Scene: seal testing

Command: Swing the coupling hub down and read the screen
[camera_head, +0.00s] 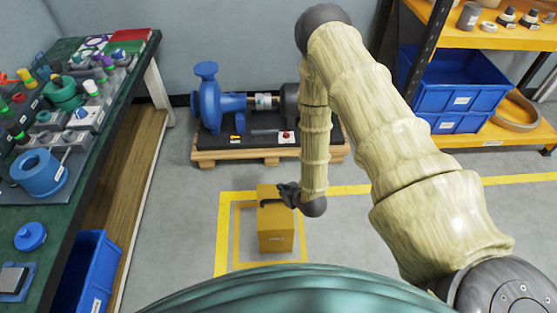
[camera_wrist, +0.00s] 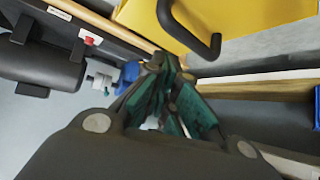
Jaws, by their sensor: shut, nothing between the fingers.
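A blue pump (camera_head: 212,98) stands on a black-topped wooden skid (camera_head: 230,155) by the back wall. A pale coupling section (camera_head: 263,101) sits between it and a dark motor (camera_head: 290,103), partly hidden by my arm. The wrist view shows the motor (camera_wrist: 45,65), the pale coupling (camera_wrist: 100,75) and a bit of the blue pump (camera_wrist: 130,72). I cannot tell which part is the hub, and no readable screen shows. My gripper (camera_head: 283,192) is shut and empty, by the top of a yellow box. Its green-padded fingers (camera_wrist: 168,68) show close up in the wrist view.
The yellow box (camera_head: 276,232) with a black handle (camera_wrist: 190,30) stands on the floor inside yellow lines. A crowded green bench (camera_head: 95,140) runs along the left. A shelf with blue bins (camera_head: 455,82) is at right. The grey floor between is mostly clear.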

